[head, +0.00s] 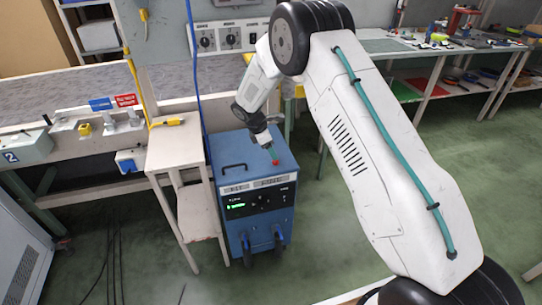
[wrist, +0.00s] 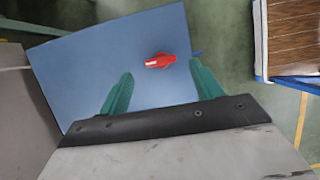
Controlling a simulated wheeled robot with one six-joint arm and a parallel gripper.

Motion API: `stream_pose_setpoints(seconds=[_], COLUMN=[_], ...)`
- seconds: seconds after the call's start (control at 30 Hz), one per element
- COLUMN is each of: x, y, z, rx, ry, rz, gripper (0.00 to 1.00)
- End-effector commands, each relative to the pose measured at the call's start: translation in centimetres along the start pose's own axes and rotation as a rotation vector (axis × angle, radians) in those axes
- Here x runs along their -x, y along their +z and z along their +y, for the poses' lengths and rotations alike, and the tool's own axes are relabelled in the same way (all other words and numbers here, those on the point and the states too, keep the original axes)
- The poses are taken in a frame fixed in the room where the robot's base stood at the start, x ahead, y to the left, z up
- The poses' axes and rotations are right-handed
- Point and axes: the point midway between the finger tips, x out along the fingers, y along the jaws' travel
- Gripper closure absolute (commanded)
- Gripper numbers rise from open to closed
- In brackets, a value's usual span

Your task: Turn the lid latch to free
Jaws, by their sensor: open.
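The lid latch is a small red knob (wrist: 160,61) with a pale stripe at its left end, on the flat blue lid (wrist: 85,65). In the wrist view it lies nearly crosswise, slightly tilted. In the head view the red latch (head: 276,162) is on top of the blue cabinet (head: 228,157), close to my fingertips. My gripper (wrist: 158,85) is open, its two green fingers apart and the latch beyond them, a little towards the right finger. The head view shows my gripper (head: 273,155) from the side, pointing down at the lid. Whether a fingertip touches the lid cannot be told.
A dark handle (head: 234,167) lies on the cabinet's lid to the left of the latch. A narrow white side table (head: 175,148) stands close at the cabinet's left. A workbench (head: 400,45) with tools runs along the back right. Green floor (head: 310,240) is clear at the cabinet's right.

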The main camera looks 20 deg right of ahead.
Motion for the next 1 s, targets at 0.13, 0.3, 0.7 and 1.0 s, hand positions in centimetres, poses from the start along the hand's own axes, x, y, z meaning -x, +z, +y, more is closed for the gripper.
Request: stream_pose_setpoints(seconds=[0.13,0.3,0.7,1.0], x=[-2.5,-4.1,-4.4,-4.2], y=[0.0,0.0,-0.2,-0.7], z=[-0.1,0.0,0.0,0.0], rx=[0.000,0.000,0.000,-0.002], ry=[-0.002,-0.001,0.001,0.000], rz=[0.000,0.000,0.000,0.001], gripper=[0.35,0.35,0.54,0.80])
